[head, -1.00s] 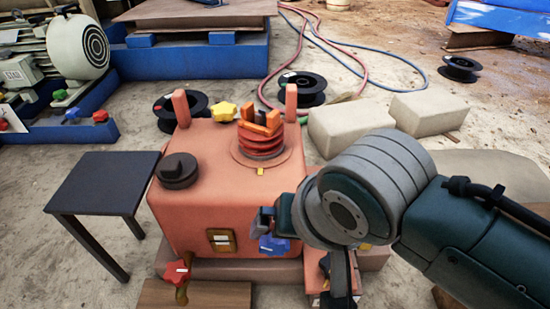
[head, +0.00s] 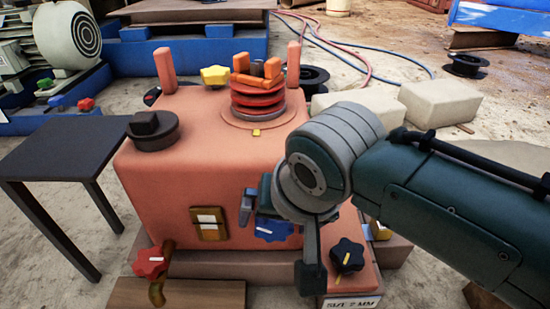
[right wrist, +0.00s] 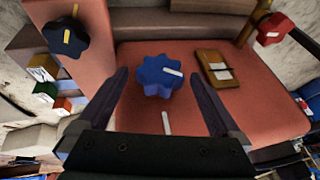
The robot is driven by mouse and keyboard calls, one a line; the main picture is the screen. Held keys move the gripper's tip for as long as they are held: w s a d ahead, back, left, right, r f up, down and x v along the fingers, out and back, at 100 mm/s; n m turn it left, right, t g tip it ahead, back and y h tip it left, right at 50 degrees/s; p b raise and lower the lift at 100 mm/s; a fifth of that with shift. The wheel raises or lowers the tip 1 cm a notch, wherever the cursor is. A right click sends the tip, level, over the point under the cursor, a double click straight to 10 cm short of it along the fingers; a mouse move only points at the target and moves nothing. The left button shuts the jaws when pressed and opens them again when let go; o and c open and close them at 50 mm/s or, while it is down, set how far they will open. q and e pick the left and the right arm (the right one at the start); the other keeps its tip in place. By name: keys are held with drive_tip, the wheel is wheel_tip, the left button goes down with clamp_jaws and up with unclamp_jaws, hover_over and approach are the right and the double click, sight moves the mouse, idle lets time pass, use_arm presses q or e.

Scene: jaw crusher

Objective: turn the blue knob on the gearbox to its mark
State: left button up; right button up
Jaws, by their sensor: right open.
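The blue knob (head: 273,230) is on the front face of the salmon gearbox (head: 205,165), low and right of the brass plate. In the right wrist view the blue knob (right wrist: 157,80) has a white pointer stripe running toward the right. A white mark line (right wrist: 166,123) on the gearbox lies below the knob there, so pointer and mark are not in line. My right gripper (head: 279,243) is open in front of the knob. Its fingers (right wrist: 157,92) appear on either side of the knob, with gaps. Contact does not show. My left gripper is out of view.
A red knob (head: 150,262) is at the gearbox's lower left and a black knob (head: 347,256) at its lower right. A brass plate (head: 209,224) sits beside the blue knob. A dark table (head: 65,150) stands at left. Pale blocks (head: 440,105) lie behind my right arm.

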drive_tip(key=shift+w+a+f, duration=0.1)
drive_tip(key=shift+f, duration=0.2)
drive_tip(key=shift+c, duration=0.2)
drive_tip(key=c, duration=1.3)
